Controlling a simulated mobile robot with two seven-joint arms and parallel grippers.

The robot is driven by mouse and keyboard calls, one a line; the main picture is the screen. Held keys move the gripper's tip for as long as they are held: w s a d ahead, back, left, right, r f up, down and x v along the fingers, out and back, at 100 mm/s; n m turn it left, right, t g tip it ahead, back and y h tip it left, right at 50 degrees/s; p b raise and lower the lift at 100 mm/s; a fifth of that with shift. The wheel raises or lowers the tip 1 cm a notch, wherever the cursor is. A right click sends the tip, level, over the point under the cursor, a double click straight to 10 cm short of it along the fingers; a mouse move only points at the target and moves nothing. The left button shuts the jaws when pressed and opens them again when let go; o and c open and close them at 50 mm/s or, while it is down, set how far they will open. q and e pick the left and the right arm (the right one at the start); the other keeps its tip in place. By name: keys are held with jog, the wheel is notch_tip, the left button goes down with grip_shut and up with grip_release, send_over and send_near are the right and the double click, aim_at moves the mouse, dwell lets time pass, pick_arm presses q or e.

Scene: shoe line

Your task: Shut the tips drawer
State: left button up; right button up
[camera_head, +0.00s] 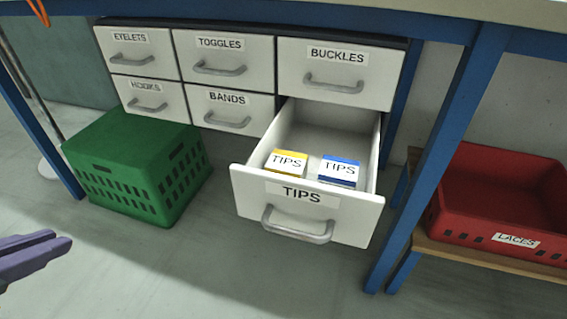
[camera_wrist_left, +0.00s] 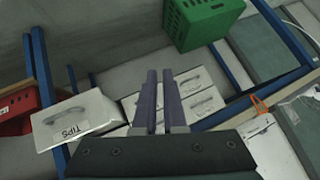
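The tips drawer (camera_head: 307,205) is pulled well out of the white drawer unit, at the lower right of it. Its front carries a TIPS label and a grey bar handle (camera_head: 298,226). A yellow-and-white box (camera_head: 286,163) and a blue-and-white box (camera_head: 339,171), both labelled TIPS, sit inside. In the left wrist view the drawer (camera_wrist_left: 80,119) shows at the left, tilted. My left gripper (camera_head: 62,241) is at the lower left edge, well apart from the drawer. Its purple fingers (camera_wrist_left: 159,75) lie close together with only a narrow slit and hold nothing. My right gripper is not in view.
Closed drawers above and beside include BUCKLES (camera_head: 335,75) and BANDS (camera_head: 226,113). A green crate (camera_head: 135,170) stands on the floor to the left. A blue table leg (camera_head: 437,150) and a red LACES crate (camera_head: 490,220) are to the right. The floor before the drawer is clear.

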pick_arm(q)
jog(key=w+m+t+b, duration=0.1)
jog(key=w, duration=0.1)
jog(key=w+a+m+t+b, duration=0.1)
jog(key=t+b, duration=0.1)
jog(key=w+m+t+b, duration=0.1)
jog(key=w+t, duration=0.1)
jog(key=shift+w+a+f+m+b, duration=0.3)
jog(key=shift+f+m, duration=0.05)
jog(key=shift+m, duration=0.05)
grip_shut()
jog(key=s+d+f+m+g+h+b, duration=0.35)
jog(key=d+m+h+b, duration=0.3)
jog(key=m+h, duration=0.45)
jog(key=s+d+f+m+g+h+b, duration=0.2)
jog(key=s+d+f+m+h+b, duration=0.45)
jog(key=m, duration=0.75)
jog(key=w+d+r+h+b, duration=0.1)
jog(key=w+d+r+b, duration=0.2)
jog(key=w+d, duration=0.6)
jog(key=shift+w+d+r, duration=0.25)
jog(key=shift+w+d, duration=0.05)
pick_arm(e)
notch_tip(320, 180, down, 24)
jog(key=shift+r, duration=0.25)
pick_arm(q)
jog(key=shift+t+h, duration=0.25)
